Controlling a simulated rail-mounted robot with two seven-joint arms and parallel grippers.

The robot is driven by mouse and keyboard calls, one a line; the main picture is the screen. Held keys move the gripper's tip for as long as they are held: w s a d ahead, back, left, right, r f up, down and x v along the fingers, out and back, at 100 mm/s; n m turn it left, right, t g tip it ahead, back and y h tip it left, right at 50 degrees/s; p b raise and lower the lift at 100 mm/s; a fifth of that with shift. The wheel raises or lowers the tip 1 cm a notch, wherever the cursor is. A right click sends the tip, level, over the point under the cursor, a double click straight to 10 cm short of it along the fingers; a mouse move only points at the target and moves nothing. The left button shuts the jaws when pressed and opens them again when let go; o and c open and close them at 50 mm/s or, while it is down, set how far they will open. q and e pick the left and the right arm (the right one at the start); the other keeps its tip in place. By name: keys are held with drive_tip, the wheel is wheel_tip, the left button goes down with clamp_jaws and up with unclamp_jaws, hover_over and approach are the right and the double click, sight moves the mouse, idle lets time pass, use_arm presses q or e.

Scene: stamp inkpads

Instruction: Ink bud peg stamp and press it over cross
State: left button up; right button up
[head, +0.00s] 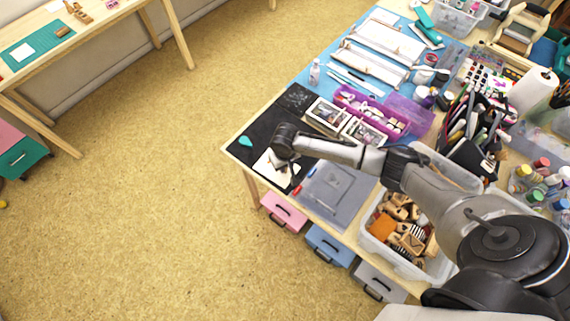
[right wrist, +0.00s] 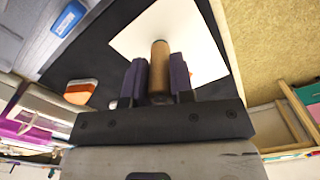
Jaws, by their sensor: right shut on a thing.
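My right gripper (right wrist: 158,78) is shut on a wooden peg stamp (right wrist: 160,60), a round brown peg with a greenish rim at its top in the right wrist view. In the head view my right gripper (head: 292,164) is over the white paper (head: 266,168) near the table's front corner. The paper also shows behind the peg in the right wrist view (right wrist: 190,35). I cannot tell whether the peg touches it. I see no cross mark; the peg's printing face is hidden. My left gripper is not in view.
A black mat (head: 246,152) lies under the paper. A teal item (head: 245,142) sits on it. In the right wrist view, a blue-and-white pad (right wrist: 68,18) and an orange-topped block (right wrist: 80,92) lie nearby. A grey clear-lidded case (head: 335,190) and a bin of wooden stamps (head: 372,232) are to the right.

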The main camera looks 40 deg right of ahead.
drive_tip(key=shift+f, duration=0.1)
idle(0.3)
drive_tip(key=shift+f, duration=0.4)
idle(0.8)
drive_tip(key=shift+f, duration=0.1)
idle(0.6)
idle(0.9)
drive_tip(key=shift+f+p, duration=0.1)
drive_tip(key=shift+p, duration=0.2)
drive_tip(key=shift+r+p, duration=0.25)
drive_tip(key=shift+p, duration=0.05)
